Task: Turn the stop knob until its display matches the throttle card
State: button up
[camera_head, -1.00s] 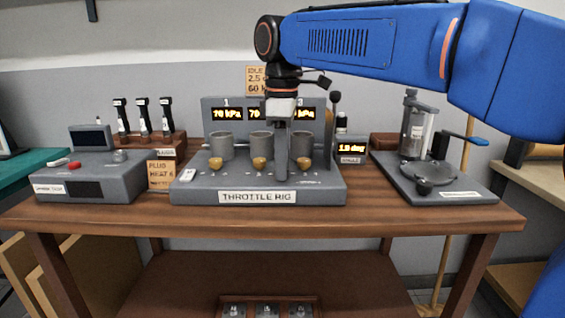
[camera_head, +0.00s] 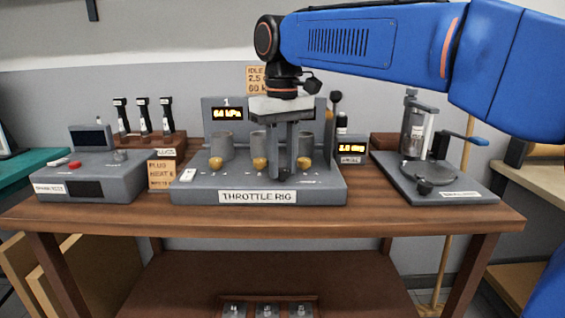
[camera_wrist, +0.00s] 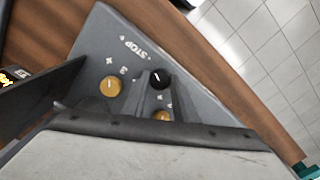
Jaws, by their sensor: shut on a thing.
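The stop knob (camera_wrist: 160,77) is black with a white pointer line, near the STOP lettering in the wrist view. The small angle display (camera_head: 352,149) right of the rig reads about 2.0 deg. The throttle card (camera_head: 256,80) on the wall behind shows IDLE, 2.5 and 60, its right part hidden by my arm. The rig's first display (camera_head: 227,114) reads about 64 kPa; the others are hidden.
Brass knobs (camera_head: 215,163) and grey cylinders (camera_head: 222,146) line the rig close to my fingers. A brass knob (camera_wrist: 111,86) marked 3 is beside the stop knob. A grey box (camera_head: 90,180) stands left and a glass-cylinder device (camera_head: 440,175) right. The table's front strip is clear.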

jog(key=shift+m, duration=0.9)
jog(key=o, duration=1.1)
jog(key=shift+c, duration=0.2)
jog(key=shift+r, duration=0.1)
